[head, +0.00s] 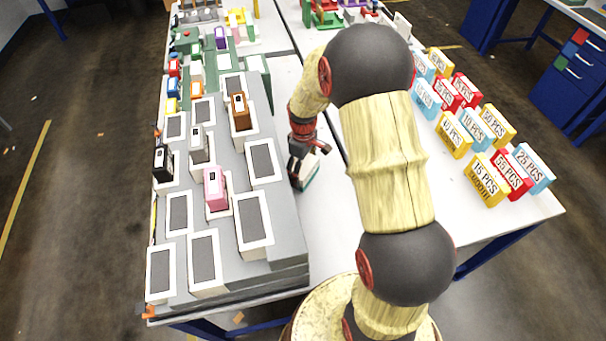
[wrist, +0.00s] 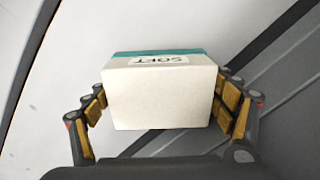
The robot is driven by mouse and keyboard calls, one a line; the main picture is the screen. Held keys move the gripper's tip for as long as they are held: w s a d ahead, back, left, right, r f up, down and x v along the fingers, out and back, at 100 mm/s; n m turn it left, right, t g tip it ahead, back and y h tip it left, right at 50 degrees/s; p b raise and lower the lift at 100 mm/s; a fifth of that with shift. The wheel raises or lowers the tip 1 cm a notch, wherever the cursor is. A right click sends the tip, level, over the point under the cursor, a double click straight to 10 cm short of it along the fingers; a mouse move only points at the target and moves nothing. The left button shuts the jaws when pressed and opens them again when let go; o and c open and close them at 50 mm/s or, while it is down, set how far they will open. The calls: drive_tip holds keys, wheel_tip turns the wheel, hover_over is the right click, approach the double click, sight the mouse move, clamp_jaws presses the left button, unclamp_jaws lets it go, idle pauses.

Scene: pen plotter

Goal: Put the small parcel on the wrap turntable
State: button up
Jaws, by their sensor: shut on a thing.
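My gripper (head: 301,160) is shut on a small white box with a teal band (wrist: 160,95), which looks like the small parcel. In the wrist view its fingers press on the left and right sides of the box, and a label reading "SOFT" shows upside down on its far edge. In the head view the box (head: 308,174) is at the white tabletop, just right of the grey stepped rack; whether it touches the surface I cannot tell. I cannot make out a wrap turntable in either view; my arm hides part of the table.
The grey stepped rack (head: 222,150) holds framed dark panels and several small upright devices, among them a pink one (head: 215,188) and an orange one (head: 240,110). Several labelled count boxes (head: 487,180) stand on the right table. A white strip (head: 325,235) beside the rack is bare.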

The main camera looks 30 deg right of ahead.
drive_tip(key=shift+w+f, duration=0.1)
drive_tip(key=shift+f, duration=0.75)
drive_tip(key=o, duration=1.1)
